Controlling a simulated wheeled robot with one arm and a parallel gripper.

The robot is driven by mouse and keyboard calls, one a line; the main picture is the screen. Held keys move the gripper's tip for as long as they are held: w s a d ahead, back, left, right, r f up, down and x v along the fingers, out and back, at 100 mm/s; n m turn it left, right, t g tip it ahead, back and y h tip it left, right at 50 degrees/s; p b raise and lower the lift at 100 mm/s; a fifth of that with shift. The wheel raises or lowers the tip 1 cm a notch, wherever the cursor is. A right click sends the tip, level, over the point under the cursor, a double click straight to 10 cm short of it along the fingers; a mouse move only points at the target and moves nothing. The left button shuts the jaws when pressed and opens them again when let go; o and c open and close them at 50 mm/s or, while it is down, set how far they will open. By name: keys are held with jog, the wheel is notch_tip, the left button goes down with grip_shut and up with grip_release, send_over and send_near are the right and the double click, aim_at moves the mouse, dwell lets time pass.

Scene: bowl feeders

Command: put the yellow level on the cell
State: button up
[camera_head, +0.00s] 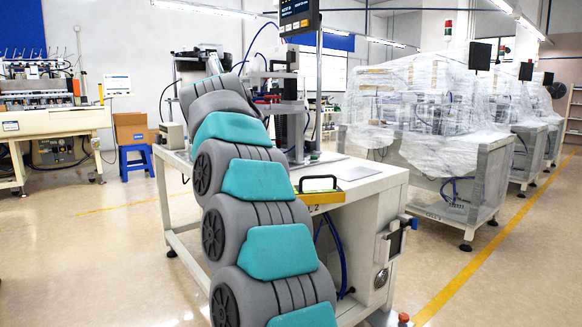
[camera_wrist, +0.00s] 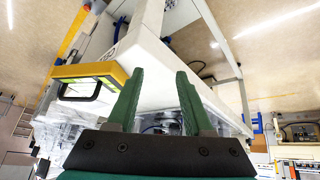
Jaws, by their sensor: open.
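The yellow level (camera_head: 322,198) is a yellow body with a black handle-like frame. In the head view it shows at the front edge of the white-topped cell (camera_head: 372,176); I cannot tell how much of it rests on the top. The wrist view shows the level (camera_wrist: 117,74) left of my fingers, beside the cell's pale body (camera_wrist: 192,48). My gripper (camera_wrist: 160,73) is open, its two green fingers apart with nothing held between them. In the head view my arm covers part of the cell, and the fingers cannot be made out.
A press-like machine with a display (camera_head: 299,14) stands on the cell. Plastic-wrapped machines (camera_head: 425,110) stand at the right. A blue stool (camera_head: 136,160), a cardboard box (camera_head: 130,128) and another workbench (camera_head: 50,121) are at the left. The floor at lower left is clear.

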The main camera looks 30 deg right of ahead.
jog(key=w+d+r+m+h, duration=0.2)
jog(key=d+r+m, duration=0.1)
jog(key=d+m, duration=0.3)
jog(key=m+h, duration=0.2)
jog(key=m, duration=0.3)
send_near(302, 179)
jog(key=shift+w+d+f+g, duration=0.4)
jog(key=shift+w+d+f, duration=0.35)
jog(key=shift+d, duration=0.15)
jog(key=shift+x, duration=3.85)
grip_shut()
